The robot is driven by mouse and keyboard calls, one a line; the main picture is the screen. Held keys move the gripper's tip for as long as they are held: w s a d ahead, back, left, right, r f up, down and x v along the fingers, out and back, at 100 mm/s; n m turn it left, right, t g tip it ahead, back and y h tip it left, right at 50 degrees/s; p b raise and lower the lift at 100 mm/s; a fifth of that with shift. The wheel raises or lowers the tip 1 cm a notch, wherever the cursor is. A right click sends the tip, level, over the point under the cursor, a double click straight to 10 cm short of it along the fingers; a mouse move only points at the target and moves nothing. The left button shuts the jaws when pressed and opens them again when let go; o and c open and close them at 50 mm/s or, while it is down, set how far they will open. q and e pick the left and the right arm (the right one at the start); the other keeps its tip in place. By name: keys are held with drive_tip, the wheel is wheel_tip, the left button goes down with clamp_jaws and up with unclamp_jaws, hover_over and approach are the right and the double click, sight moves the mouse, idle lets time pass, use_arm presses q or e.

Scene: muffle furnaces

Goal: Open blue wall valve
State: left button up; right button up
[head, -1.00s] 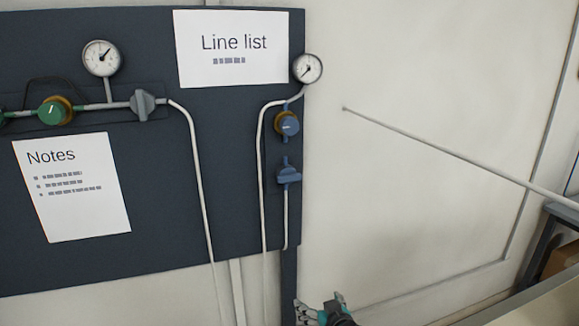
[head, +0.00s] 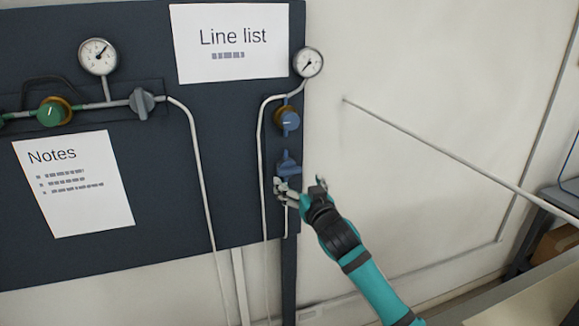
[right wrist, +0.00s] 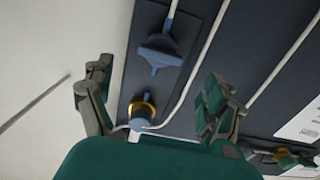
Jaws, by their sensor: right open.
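The blue wall valve (head: 288,168) is mounted low on the right edge of the dark panel, below a blue knob (head: 287,122) with a gold ring. Its winged blue handle lies crosswise to the pipe. My right gripper (head: 302,188) is open and empty just below and to the right of the valve, with one finger overlapping its lower edge in the head view. In the right wrist view the valve (right wrist: 160,53) shows ahead between the spread fingers (right wrist: 155,88), apart from them; the gold-ringed knob (right wrist: 141,111) shows there too. My left gripper is out of view.
A gauge (head: 308,62) sits above the blue knob, and thin white pipes run down beside the valve. A grey valve (head: 142,103), green knob (head: 53,111) and second gauge (head: 98,56) are further left. The white wall right of the panel is mostly clear.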

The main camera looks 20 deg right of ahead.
sight(290, 172)
drive_tip(key=w+p, duration=0.1)
drive_tip(key=w, duration=0.6)
drive_tip(key=shift+w+a, duration=0.15)
drive_tip(key=shift+w, duration=0.25)
drive_tip(key=shift+c, duration=0.3)
drive_tip(key=c, duration=1.1)
